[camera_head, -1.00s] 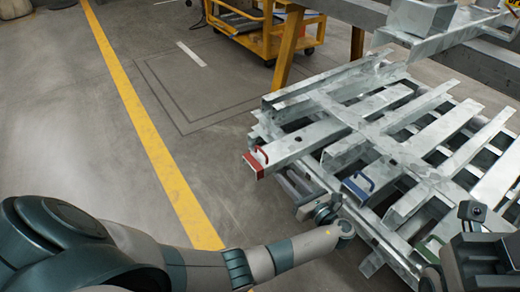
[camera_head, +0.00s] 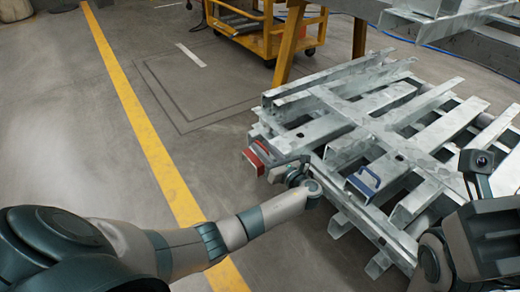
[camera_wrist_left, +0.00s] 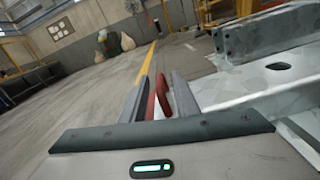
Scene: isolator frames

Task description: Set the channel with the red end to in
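The channel with the red end (camera_head: 252,161) is the leftmost of several galvanised channels on the rack (camera_head: 340,225) in the head view. It sticks out toward me past the rack's near edge. My left gripper (camera_head: 287,171) is at this red end, partly covering it. In the left wrist view my left gripper (camera_wrist_left: 159,92) has its two fingers apart, with the red handle (camera_wrist_left: 165,98) between them. I see no firm grip on the handle. My right arm is at the lower right of the head view; its fingers do not show.
A channel with a blue end and handle (camera_head: 364,184) lies to the right of the red one. More galvanised steel hangs over the back right. A yellow cart (camera_head: 262,38) stands behind. The floor left of the rack is clear, with a yellow line (camera_head: 150,135).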

